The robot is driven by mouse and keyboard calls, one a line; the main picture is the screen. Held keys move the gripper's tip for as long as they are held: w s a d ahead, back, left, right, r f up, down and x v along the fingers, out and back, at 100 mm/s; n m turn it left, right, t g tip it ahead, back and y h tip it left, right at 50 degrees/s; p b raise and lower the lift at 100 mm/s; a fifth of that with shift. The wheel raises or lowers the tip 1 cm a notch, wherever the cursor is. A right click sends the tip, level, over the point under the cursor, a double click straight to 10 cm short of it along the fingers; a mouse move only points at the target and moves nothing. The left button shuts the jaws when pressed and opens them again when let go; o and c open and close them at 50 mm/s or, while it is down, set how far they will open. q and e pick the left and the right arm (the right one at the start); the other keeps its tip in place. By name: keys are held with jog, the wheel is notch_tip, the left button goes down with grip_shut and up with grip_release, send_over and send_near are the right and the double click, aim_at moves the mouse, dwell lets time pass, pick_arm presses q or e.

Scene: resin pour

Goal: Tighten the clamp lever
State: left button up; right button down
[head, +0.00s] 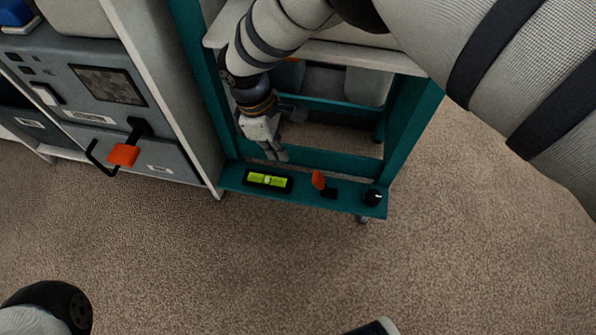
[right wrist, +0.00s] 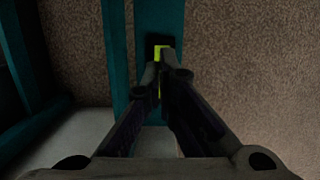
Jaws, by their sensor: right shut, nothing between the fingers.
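A small orange lever (head: 318,180) with a black base stands on the teal front ledge (head: 348,203), between the green bubble level and a black knob; it looks like the clamp lever. My right gripper (head: 276,154) is shut and empty. It points down near the ledge, behind the level and to the left of the orange lever. In the right wrist view the closed fingertips (right wrist: 163,65) overlap the green level (right wrist: 157,50); I cannot tell whether they touch it. The orange lever does not show in that view. My left gripper is not in view.
The green bubble level (head: 267,180) sits on the ledge's left part, the black knob (head: 373,197) at its right end. A grey cabinet (head: 60,100) with an orange-gripped handle (head: 123,155) stands at left. Teal uprights frame the opening behind the ledge.

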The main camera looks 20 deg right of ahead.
aim_at(291, 183)
jog(key=f+b, duration=0.1)
jog(key=f, duration=0.2)
jog(key=d+f+b, duration=0.1)
jog(key=f+b, duration=0.1)
jog(key=f, duration=0.1)
jog(key=s+f+b, duration=0.1)
jog(key=f, duration=0.3)
jog(key=shift+s+d+f, duration=0.1)
jog(key=shift+d, duration=0.2)
jog(key=shift+s+d+r, duration=0.3)
jog(key=shift+d+r, duration=0.1)
jog(key=shift+d, duration=0.1)
jog(key=shift+s+d+r, duration=0.3)
jog(key=shift+d+r, duration=0.1)
jog(key=shift+d, duration=0.1)
jog(key=shift+s+d+r, duration=0.35)
jog(key=shift+d, duration=0.1)
jog(key=shift+p, duration=0.3)
